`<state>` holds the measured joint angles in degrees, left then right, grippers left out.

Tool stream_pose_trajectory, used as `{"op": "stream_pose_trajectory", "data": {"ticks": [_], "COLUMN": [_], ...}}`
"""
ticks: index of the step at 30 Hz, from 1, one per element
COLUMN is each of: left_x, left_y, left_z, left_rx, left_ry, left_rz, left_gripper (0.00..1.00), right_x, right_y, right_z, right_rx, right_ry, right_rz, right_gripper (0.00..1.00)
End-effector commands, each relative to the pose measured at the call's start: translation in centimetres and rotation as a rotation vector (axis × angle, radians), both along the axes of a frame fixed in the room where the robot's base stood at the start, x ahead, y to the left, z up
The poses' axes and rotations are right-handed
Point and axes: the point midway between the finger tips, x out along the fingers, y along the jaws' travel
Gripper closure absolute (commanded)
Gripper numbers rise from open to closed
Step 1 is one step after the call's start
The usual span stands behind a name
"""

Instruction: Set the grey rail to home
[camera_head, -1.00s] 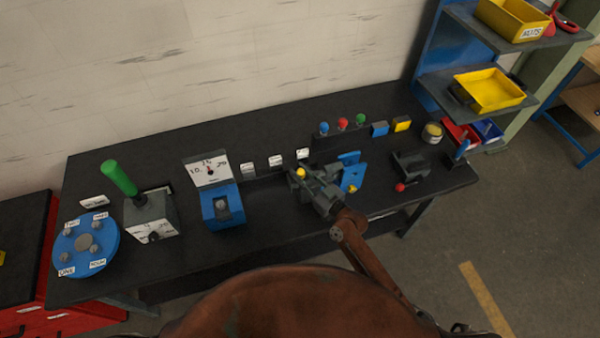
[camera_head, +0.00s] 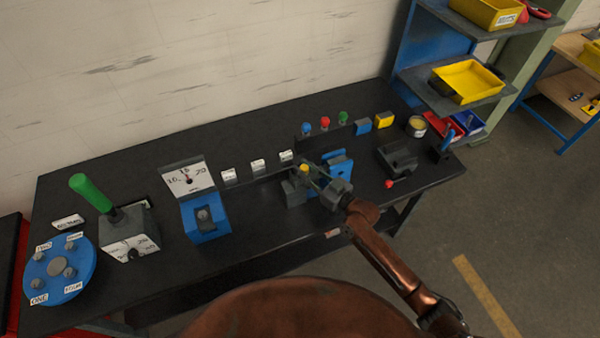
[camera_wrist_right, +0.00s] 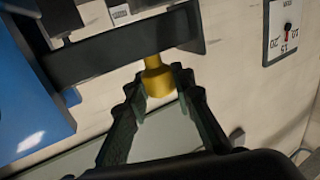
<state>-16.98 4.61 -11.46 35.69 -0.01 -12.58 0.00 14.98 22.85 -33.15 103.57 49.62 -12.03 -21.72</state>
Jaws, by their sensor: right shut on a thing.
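A yellow knob (camera_head: 304,168) sits by a low dark grey rail unit (camera_head: 293,191) at the middle of the bench. My right gripper (camera_head: 312,174) is at this knob, reaching in from the front right. In the right wrist view its two fingers (camera_wrist_right: 158,88) are closed about the yellow knob (camera_wrist_right: 156,76), which joins a dark grey bar (camera_wrist_right: 115,49). Three small white labels (camera_head: 257,166) stand in a row behind and left of the knob; their words are too small to read. My gripper hides part of the rail unit. My left gripper is out of view.
A blue unit with a white dial (camera_head: 188,180) stands left of the rail. A blue bracket (camera_head: 338,166) is close right of my gripper, then a dark block with a red knob (camera_head: 389,184). Red, blue and green buttons (camera_head: 325,123) stand behind.

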Motion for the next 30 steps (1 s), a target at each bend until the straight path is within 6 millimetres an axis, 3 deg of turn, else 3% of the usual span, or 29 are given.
{"op": "stream_pose_trajectory", "data": {"ticks": [6,7,14,23,30], "left_x": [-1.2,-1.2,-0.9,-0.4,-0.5], "left_y": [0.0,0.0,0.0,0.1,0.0], "left_z": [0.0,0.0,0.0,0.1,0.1], "left_rx": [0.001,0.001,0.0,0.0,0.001], "left_ry": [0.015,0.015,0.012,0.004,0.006], "left_rz": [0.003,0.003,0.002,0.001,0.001], "left_gripper": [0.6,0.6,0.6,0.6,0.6], "right_x": [0.2,0.2,0.2,0.0,-2.2], "right_y": [-0.5,-0.5,-0.4,-0.4,-2.6], "right_z": [0.2,0.2,0.1,0.1,-0.1], "right_rx": [-0.002,-0.002,-0.003,-0.003,-0.007], "right_ry": [-0.004,-0.004,-0.003,-0.001,0.0], "right_rz": [-0.008,-0.008,-0.007,-0.005,-0.005], "right_gripper": [1.0,0.75,0.6,0.59,0.59]}}
